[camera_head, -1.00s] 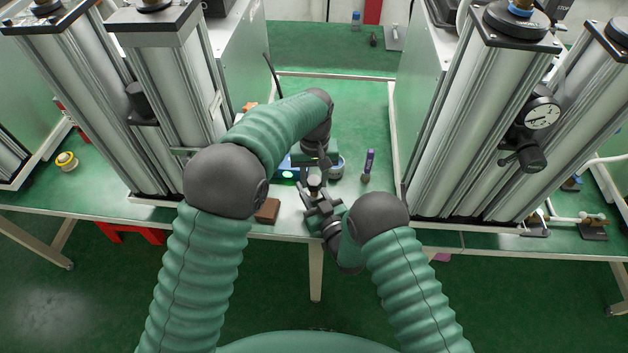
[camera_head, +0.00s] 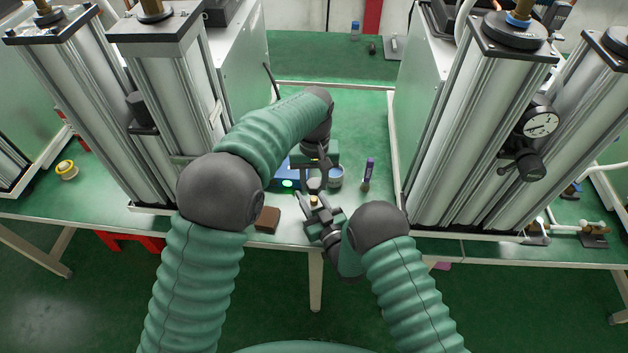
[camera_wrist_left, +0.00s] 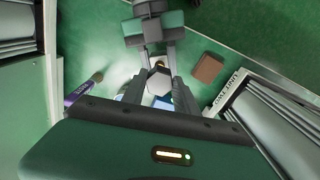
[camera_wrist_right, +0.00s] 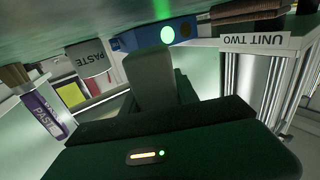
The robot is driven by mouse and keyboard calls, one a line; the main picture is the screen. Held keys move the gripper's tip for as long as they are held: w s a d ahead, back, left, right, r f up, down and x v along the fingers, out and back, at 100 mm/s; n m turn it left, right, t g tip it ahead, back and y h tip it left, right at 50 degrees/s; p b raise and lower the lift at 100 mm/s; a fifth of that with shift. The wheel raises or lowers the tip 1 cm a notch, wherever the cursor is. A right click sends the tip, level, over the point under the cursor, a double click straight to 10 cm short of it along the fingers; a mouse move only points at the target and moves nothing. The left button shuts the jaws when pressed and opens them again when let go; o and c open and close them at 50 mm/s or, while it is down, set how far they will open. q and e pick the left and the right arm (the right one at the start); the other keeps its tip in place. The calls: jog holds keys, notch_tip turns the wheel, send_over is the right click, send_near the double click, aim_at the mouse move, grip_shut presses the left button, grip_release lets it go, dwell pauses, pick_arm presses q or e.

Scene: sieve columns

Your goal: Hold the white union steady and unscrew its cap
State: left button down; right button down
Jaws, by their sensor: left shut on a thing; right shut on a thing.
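My left gripper (camera_head: 314,180) reaches in over the front edge of the bench and is shut on a pale hexagonal piece, which looks like the cap (camera_wrist_left: 159,83) in the left wrist view. My right gripper (camera_head: 320,213) is just in front of and below it, shut on the white union (camera_head: 314,201). A small brass-coloured part of the union also shows between the right jaws in the left wrist view (camera_wrist_left: 159,62). The cap and this part look close together; I cannot tell whether they touch. In the right wrist view a grey finger (camera_wrist_right: 151,78) hides the union.
A brown block (camera_head: 267,218) lies left, near the edge. Tall metal columns (camera_head: 168,110) flank the bench on both sides.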

jog(key=c, duration=0.9)
grip_release()
jog(key=shift+o, duration=0.2)
